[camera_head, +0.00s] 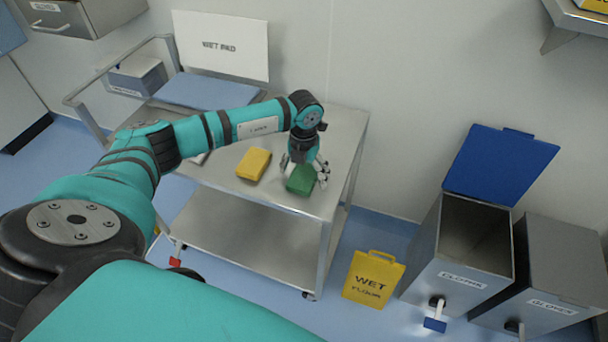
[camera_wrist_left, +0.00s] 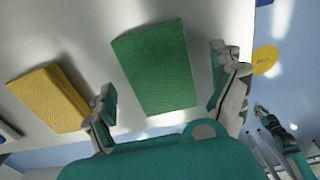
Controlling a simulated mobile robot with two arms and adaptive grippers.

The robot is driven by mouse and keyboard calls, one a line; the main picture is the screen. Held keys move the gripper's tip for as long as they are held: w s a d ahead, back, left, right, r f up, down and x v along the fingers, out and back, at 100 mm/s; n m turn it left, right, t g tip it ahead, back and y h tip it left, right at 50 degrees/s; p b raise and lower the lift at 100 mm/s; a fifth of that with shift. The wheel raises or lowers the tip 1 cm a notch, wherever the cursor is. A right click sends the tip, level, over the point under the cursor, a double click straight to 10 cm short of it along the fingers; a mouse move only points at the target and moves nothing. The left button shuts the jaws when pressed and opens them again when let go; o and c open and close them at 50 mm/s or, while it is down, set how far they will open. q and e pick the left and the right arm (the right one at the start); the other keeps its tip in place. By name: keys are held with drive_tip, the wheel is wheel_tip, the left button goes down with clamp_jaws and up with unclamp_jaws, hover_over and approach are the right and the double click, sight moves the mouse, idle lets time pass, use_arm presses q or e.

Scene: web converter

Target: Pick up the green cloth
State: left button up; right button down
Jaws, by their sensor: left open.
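The green cloth (camera_head: 301,180) is a folded block lying on the metal cart's top (camera_head: 337,135), near its right front edge. My left gripper (camera_head: 304,170) is right above it, pointing down. In the left wrist view the green cloth (camera_wrist_left: 154,65) lies between the two spread fingers of my left gripper (camera_wrist_left: 165,97), with a gap to each finger. The gripper is open and holds nothing. My right gripper cannot be made out in the head view.
A yellow cloth (camera_head: 253,164) lies left of the green one, close to the left finger in the wrist view. A blue pad stack (camera_head: 208,91) and a "WET PAD" sign (camera_head: 221,45) are behind. A yellow floor sign (camera_head: 373,278) and an open bin (camera_head: 470,240) stand right of the cart.

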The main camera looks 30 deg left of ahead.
sight(304, 175)
use_arm(q)
drive_tip(key=shift+c, duration=0.4)
drive_tip(key=c, duration=1)
drive_tip(key=shift+c, duration=0.2)
drive_tip(key=shift+r, duration=0.5)
wheel_tip(304, 175, up, 2)
drive_tip(key=shift+w+r+b, duration=0.1)
drive_tip(key=shift+r+b, duration=0.1)
drive_tip(key=shift+b, duration=0.5)
drive_tip(key=s+d+r+b, duration=0.1)
drive_tip(key=s+d+b, duration=0.2)
drive_tip(key=s+d, duration=0.6)
drive_tip(key=shift+s+r, duration=0.3)
drive_tip(key=shift+s, duration=1.85)
drive_tip(key=shift+d, duration=0.1)
